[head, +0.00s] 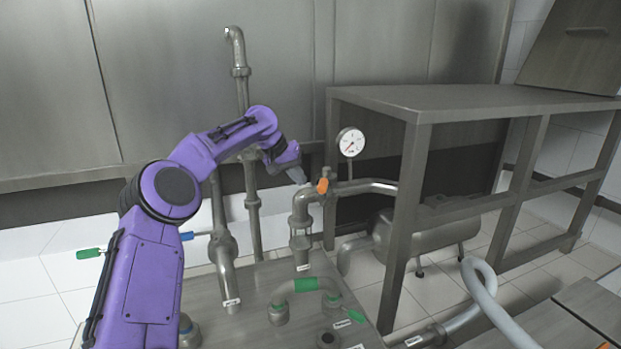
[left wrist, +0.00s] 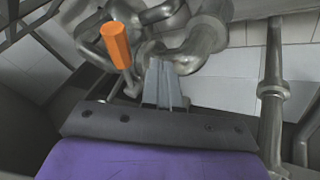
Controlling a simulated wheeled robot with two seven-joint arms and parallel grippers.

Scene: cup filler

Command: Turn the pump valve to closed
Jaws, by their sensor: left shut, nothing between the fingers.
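An orange valve handle (head: 322,186) sits on the grey pipe below the round pressure gauge. In the left wrist view the orange handle (left wrist: 115,43) stands up on a thin metal stem, to the left of my fingertips. My left gripper (head: 300,177) is just left of the handle in the head view. Its grey fingers (left wrist: 163,72) are together with nothing between them, close to the pipes. I cannot tell whether they touch the handle's stem. My right gripper is not in view. No label on the orange handle is readable.
A pressure gauge (head: 351,142) rises behind the handle. A metal table frame (head: 409,220) stands to the right. A green handle (head: 88,253), a blue handle (head: 193,236) and a green-banded pipe (head: 306,285) are nearby. A pale hose (head: 483,290) lies at lower right.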

